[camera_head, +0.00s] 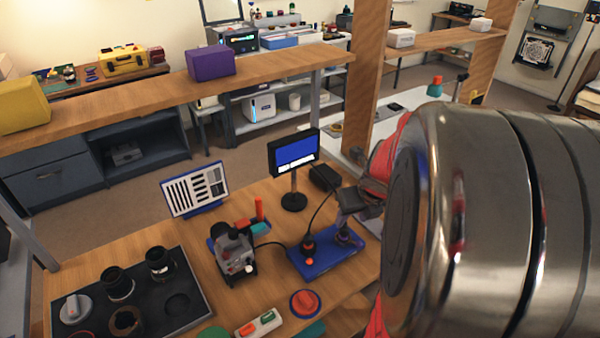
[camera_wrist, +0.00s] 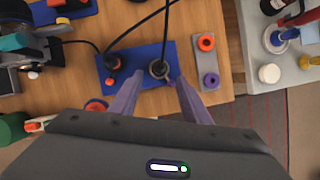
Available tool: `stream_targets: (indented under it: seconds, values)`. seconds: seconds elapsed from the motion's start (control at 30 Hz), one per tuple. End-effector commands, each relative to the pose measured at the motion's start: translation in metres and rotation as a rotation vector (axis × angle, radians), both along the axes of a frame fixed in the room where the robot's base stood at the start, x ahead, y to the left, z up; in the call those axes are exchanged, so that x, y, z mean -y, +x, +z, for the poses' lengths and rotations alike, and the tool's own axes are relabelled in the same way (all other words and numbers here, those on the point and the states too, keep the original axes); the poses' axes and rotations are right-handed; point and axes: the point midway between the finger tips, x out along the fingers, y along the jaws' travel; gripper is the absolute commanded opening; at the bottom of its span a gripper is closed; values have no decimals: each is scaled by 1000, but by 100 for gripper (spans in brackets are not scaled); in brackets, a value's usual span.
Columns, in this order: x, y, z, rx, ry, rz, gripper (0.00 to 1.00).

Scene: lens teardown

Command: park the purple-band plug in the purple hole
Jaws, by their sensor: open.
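The purple-band plug (camera_wrist: 159,69) stands on the blue plate (camera_wrist: 146,52), with a black cable running up from it in the wrist view. My gripper (camera_wrist: 158,82) is open, its two fingers on either side of this plug and apart; I cannot tell whether they touch it. In the head view my gripper (camera_head: 348,222) is over the right end of the blue plate (camera_head: 322,262), largely hiding the plug. The purple hole (camera_wrist: 211,80) is a purple ring on a grey strip (camera_wrist: 208,62), just right of my right finger in the wrist view.
An orange-band plug (camera_wrist: 112,62) with its own cable stands on the blue plate's left part. An orange-ringed hole (camera_wrist: 206,42) is on the same grey strip. A screen on a stand (camera_head: 293,155) and a grey device (camera_head: 235,252) stand nearby. My arm covers the head view's right side.

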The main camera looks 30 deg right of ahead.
Motion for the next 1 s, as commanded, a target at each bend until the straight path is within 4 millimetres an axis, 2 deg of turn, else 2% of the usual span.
stream_targets:
  seconds: [0.7,1.0]
  values:
    - [8,29,-74,-2,1,0,43]
    - [10,35,-89,0,-2,1,43]
